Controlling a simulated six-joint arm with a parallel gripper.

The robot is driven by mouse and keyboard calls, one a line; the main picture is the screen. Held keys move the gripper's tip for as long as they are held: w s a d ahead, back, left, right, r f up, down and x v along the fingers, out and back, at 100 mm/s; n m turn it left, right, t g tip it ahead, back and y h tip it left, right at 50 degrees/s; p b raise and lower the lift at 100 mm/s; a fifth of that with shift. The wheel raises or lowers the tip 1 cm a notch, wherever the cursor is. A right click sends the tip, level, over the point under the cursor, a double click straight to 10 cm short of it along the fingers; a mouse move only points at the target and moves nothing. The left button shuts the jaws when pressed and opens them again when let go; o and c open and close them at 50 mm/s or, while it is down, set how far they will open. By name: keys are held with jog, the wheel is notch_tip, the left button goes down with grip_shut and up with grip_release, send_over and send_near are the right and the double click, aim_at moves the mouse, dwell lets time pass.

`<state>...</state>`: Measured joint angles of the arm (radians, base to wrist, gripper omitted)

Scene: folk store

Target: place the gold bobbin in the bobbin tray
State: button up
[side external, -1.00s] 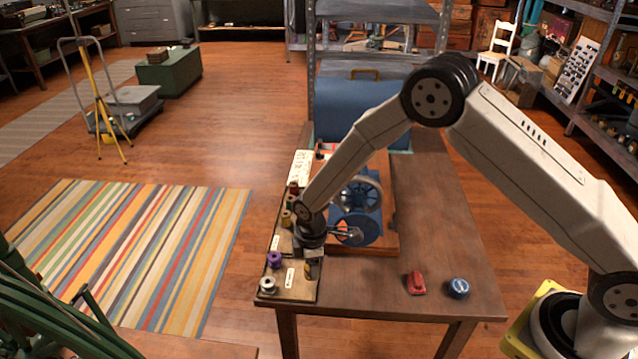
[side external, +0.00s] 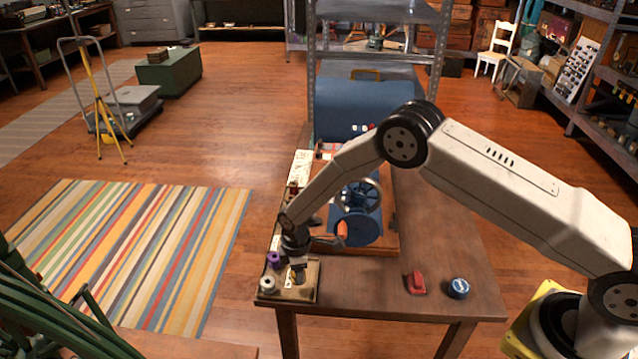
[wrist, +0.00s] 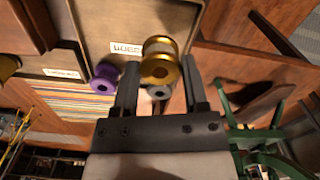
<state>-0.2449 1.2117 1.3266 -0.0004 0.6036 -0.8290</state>
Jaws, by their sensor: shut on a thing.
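The gold bobbin (wrist: 160,68) is held between the two fingers of my gripper (wrist: 160,75) in the wrist view. In the side view my gripper (side external: 297,268) is at the near end of the bobbin tray (side external: 309,288), a flat tan board with white labels along the table's left edge. The bobbin (side external: 297,279) shows small below the fingers, over or at the tray; I cannot tell whether it touches. A purple bobbin (side external: 274,259) and a silver bobbin (side external: 268,284) stand on the tray to the left of the gripper.
A blue machine with a spoked wheel (side external: 357,196) stands on a wooden base right of the tray. A red object (side external: 415,283) and a blue round tin (side external: 458,288) are at the table's front right. Bare table (side external: 365,285) lies between them and the tray.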

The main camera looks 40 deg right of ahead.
jog(key=shift+f, duration=1.5)
jog(key=shift+f, duration=0.15)
jog(key=o, duration=0.9)
jog(key=shift+o, duration=0.2)
notch_tip(320, 180, up, 12)
